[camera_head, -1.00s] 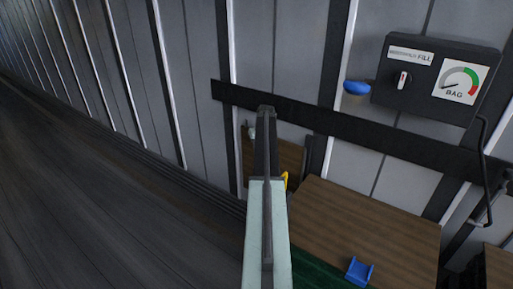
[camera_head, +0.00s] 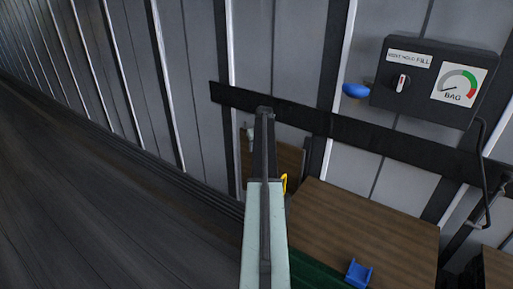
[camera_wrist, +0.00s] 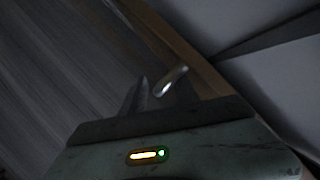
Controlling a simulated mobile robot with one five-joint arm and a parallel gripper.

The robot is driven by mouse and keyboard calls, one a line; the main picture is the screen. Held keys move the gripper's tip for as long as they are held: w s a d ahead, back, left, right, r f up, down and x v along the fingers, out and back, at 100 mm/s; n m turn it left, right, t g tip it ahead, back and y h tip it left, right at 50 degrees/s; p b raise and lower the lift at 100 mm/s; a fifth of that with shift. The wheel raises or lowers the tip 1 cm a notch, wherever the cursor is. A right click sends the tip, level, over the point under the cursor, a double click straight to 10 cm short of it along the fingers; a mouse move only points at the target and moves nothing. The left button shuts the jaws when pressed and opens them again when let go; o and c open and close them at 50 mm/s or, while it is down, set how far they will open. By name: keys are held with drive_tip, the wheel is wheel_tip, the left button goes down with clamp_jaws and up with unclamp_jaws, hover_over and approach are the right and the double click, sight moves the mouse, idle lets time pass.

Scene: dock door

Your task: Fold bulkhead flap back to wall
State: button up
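A brown wooden panel (camera_head: 289,158), apparently the bulkhead flap, shows low by the ribbed wall in the head view, partly behind my arm. A small pale fitting (camera_head: 250,134) is at its upper left edge. In the wrist view a brown wooden edge (camera_wrist: 203,72) runs diagonally, with a shiny rounded metal piece (camera_wrist: 172,81) before it. My gripper (camera_wrist: 138,97) shows there as a dark finger close beside the metal piece. Whether they touch is unclear. In the head view my gripper is hidden behind my arm.
A dark rail (camera_head: 340,127) crosses the wall. A black control box (camera_head: 420,72) with a gauge and a blue knob (camera_head: 356,90) are above it. A wooden board (camera_head: 365,225) with a blue bracket (camera_head: 359,273) lies at lower right. The dark floor (camera_head: 90,220) at left is clear.

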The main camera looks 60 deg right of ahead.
drive_tip(key=p+v, duration=0.6)
drive_tip(key=v, duration=0.1)
drive_tip(key=shift+r, duration=0.4)
drive_tip(key=shift+s+a, duration=0.1)
